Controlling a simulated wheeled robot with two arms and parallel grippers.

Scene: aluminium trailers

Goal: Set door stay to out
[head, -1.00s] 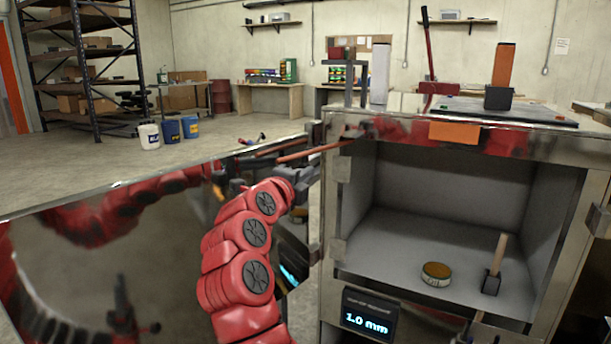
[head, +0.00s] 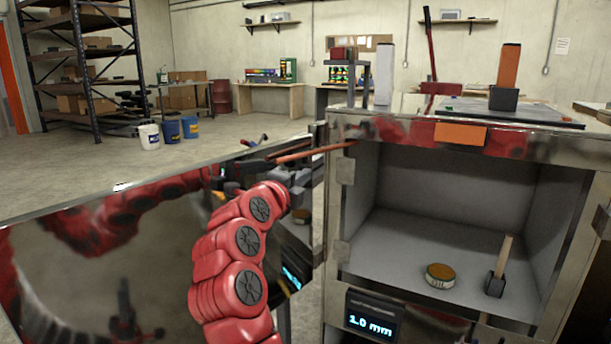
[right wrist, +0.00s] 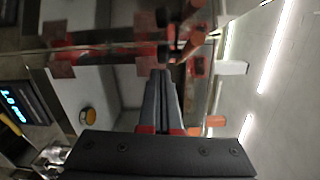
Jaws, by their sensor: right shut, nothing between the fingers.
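The door stay (head: 312,153) is a thin orange-red rod. In the head view it runs left from the top of the trailer frame, over the upper edge of the open, mirror-like door (head: 60,265), to a black end. The right wrist view shows the rod (right wrist: 196,42) and black end pieces just beyond my right fingertips, with reflections confusing the exact gap. My right gripper (right wrist: 163,78) is shut and empty. In the head view my red right arm rises in front of the door, its gripper hard to separate from dark parts there. My left gripper is not in view.
The open compartment (head: 410,240) holds a round tin (head: 440,276) and a wooden-handled tool (head: 501,266). A display (head: 372,314) reads 1.0 mm below. Tools stand on the trailer top. Shelving (head: 95,70) and buckets (head: 170,130) are far back, with open floor before them.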

